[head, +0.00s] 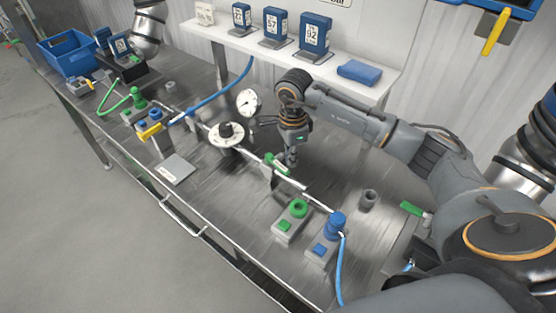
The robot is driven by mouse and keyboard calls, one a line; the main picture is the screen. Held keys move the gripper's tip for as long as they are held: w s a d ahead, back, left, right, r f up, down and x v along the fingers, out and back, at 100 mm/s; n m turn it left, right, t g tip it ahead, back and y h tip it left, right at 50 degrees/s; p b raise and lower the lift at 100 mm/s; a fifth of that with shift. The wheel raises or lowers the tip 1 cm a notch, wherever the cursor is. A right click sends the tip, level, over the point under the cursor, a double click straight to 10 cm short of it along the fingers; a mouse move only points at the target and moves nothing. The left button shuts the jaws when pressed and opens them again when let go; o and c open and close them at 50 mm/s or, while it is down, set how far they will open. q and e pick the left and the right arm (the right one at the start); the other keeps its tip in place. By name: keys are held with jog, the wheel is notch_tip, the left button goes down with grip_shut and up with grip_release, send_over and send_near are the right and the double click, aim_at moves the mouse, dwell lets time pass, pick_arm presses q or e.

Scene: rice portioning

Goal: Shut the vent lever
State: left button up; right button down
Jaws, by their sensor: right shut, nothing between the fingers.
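A metal pipe (318,191) runs along the steel bench with several valves and fittings. A lever with a green handle (276,164) sits on the pipe near the middle. A yellow lever (150,131) sits on the pipe further left, and another green handle (412,208) is at the right. I cannot read which one is labelled the vent lever. My right gripper (291,164) points down, shut and empty, close beside the middle green-handled lever. I cannot tell whether it touches it. My left gripper is not in view.
A round dial fitting (227,135) and a white gauge (248,102) stand left of my right gripper. Green (298,208) and blue (336,224) connectors are in front. A shelf (348,84) behind holds blue labelled blocks. The steel bench top (225,185) has bare areas.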

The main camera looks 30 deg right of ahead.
jog(key=shift+s+a, duration=0.2)
jog(key=shift+a, duration=0.35)
jog(key=shift+s+a, duration=0.15)
jog(key=shift+a, duration=0.5)
jog(key=shift+s+a, duration=0.1)
jog(key=shift+a, duration=0.9)
jog(key=shift+a+f, duration=0.1)
